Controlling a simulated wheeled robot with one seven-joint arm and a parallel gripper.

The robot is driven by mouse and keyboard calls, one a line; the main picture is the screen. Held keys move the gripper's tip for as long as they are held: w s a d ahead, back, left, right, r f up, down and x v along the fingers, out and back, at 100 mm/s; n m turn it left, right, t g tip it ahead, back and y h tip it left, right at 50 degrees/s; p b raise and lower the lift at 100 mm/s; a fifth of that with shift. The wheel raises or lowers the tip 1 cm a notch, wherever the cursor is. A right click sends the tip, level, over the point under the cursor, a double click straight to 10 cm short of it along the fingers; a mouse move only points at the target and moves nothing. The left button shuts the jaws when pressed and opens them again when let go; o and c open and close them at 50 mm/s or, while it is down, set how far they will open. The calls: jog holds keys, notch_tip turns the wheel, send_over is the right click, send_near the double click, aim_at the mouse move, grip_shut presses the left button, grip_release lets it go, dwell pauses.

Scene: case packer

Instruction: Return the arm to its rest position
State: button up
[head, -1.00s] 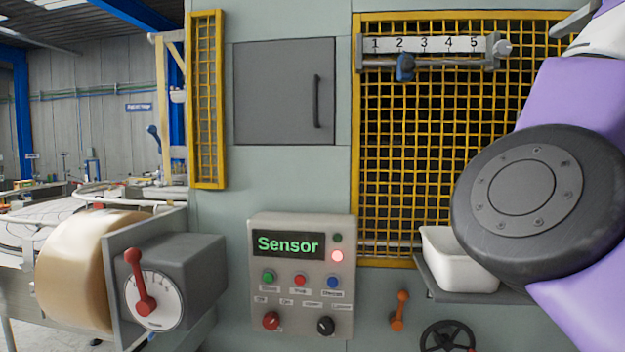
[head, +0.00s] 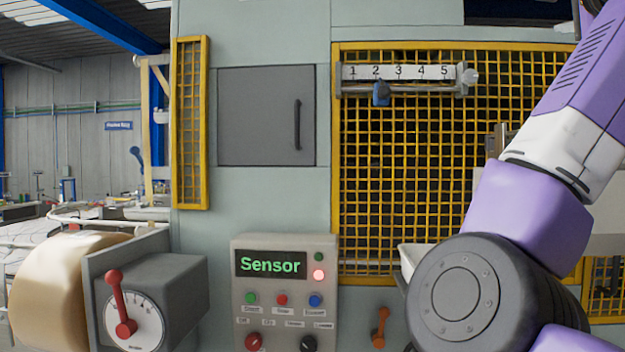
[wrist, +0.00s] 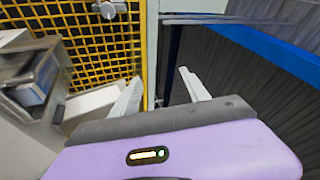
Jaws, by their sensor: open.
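My arm, purple and white with a dark round joint, fills the right side of the head view. Its gripper is outside that view. In the wrist view my gripper (wrist: 160,95) shows two pale fingers spread apart, with nothing between them. Beyond the fingers are the edge of the yellow mesh guard (wrist: 100,50) and a dark gap beside it. The fingers touch nothing that I can see.
The control panel (head: 285,318) reads "Sensor" with a red lamp lit. A grey door (head: 262,118) is shut. A numbered scale (head: 410,73) has its blue slider near 2. A red-handled dial (head: 135,318) stands at left. A white bin (head: 410,258) is partly hidden behind my arm.

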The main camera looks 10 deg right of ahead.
jog(key=w+a+f+n+t, duration=0.15)
jog(key=a+f+n, duration=0.25)
jog(key=f, duration=0.8)
jog(key=w+a+f+n+t+b, duration=0.15)
jog(key=a+f+n, duration=0.3)
jog(key=f, duration=0.65)
jog(key=w+a+f+n+t, duration=0.15)
jog(key=a+f+n, duration=0.3)
jog(key=f, duration=0.75)
jog(key=s+a+f+n+y, duration=0.3)
jog(key=f, duration=0.4)
jog(key=s+a+f+n+y, duration=0.2)
jog(key=s+f, duration=0.1)
jog(key=f, duration=0.4)
jog(key=s+a+f+n+y, duration=0.3)
jog(key=f, duration=0.5)
jog(key=s+a+f+g+y, duration=0.1)
jog(key=s+a+f+g, duration=0.1)
jog(key=s+f, duration=0.6)
jog(key=s+a+f+n+g+y+b, duration=0.1)
jog(key=s+a+f+g, duration=0.2)
jog(key=s+f, duration=0.6)
jog(key=s+a+f+g+y+b, duration=0.1)
jog(key=s+a+f+g, duration=0.2)
jog(key=s+f, duration=0.5)
jog(key=s, duration=0.8)
jog(key=shift+s+a+f+y, duration=0.15)
jog(key=shift+s+f+y, duration=0.15)
jog(key=shift+s+f, duration=0.1)
